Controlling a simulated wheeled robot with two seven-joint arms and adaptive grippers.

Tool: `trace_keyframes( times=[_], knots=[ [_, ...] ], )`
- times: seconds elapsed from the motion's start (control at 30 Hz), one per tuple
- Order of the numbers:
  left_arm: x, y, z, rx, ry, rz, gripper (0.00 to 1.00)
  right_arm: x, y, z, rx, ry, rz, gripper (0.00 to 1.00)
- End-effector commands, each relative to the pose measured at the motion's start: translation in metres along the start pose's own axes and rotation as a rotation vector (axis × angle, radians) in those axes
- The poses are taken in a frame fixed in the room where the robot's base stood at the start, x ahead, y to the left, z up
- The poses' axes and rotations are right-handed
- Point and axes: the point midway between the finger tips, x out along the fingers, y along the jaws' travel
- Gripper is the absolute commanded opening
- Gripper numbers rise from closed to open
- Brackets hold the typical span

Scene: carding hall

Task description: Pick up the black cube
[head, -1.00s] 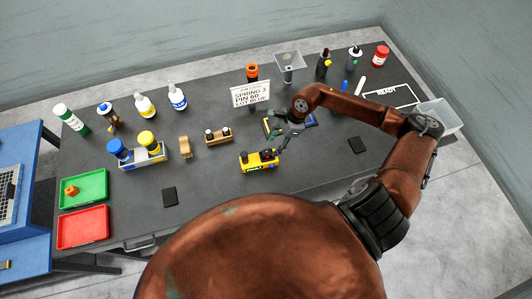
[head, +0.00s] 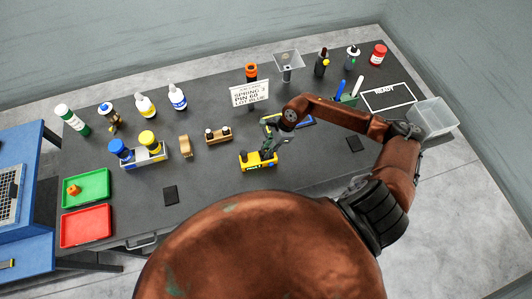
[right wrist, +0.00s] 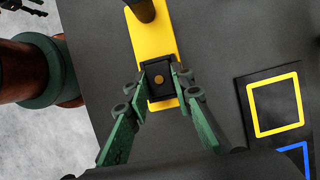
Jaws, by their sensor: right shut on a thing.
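The black cube (right wrist: 161,81) has a round brass-coloured spot on its top. In the right wrist view it sits at the near end of a yellow base (right wrist: 150,38), with a dark round post at the far end. My right gripper (right wrist: 164,88) is shut on the cube, one green finger on each side. In the head view the same gripper (head: 272,148) is at the right end of the yellow base (head: 258,167); the cube is small and partly hidden there. I cannot tell any gap between cube and base. My left gripper is not in view.
A dark mat with yellow and blue outlines (right wrist: 274,107) lies right of the base. Black pads (head: 170,194) lie on the table. The front table area is mostly clear.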

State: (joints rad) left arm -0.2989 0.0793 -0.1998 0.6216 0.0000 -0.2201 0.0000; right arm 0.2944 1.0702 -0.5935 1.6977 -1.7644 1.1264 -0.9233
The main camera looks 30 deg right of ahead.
Motion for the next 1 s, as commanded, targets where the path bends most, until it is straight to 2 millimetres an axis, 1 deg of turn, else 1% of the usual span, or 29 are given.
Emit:
trace_keyframes(
  times=[0.03, 0.23, 0.47, 0.63, 0.77, 0.83, 1.0],
  knots=[
    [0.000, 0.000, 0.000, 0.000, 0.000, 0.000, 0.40, 0.000, 0.000, 0.000, 0.000, 0.000, 0.000, 0.13],
    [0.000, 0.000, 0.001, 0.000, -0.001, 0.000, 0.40, 0.000, 0.000, 0.000, 0.000, 0.000, 0.000, 0.00],
    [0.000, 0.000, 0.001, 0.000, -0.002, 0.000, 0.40, 0.000, 0.000, 0.000, 0.000, 0.000, 0.000, 0.00],
    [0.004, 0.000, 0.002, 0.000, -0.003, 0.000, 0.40, -0.005, -0.001, 0.002, -0.001, 0.000, -0.001, 0.00],
    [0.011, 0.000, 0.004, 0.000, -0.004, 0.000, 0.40, -0.017, -0.001, 0.007, -0.004, 0.001, -0.003, 0.00],
    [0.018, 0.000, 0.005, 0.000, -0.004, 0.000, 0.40, -0.027, -0.002, 0.011, -0.004, 0.001, -0.005, 0.00],
    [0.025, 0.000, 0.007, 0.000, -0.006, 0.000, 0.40, -0.053, 0.022, 0.042, -0.010, -0.001, -0.004, 0.00]
  ],
)
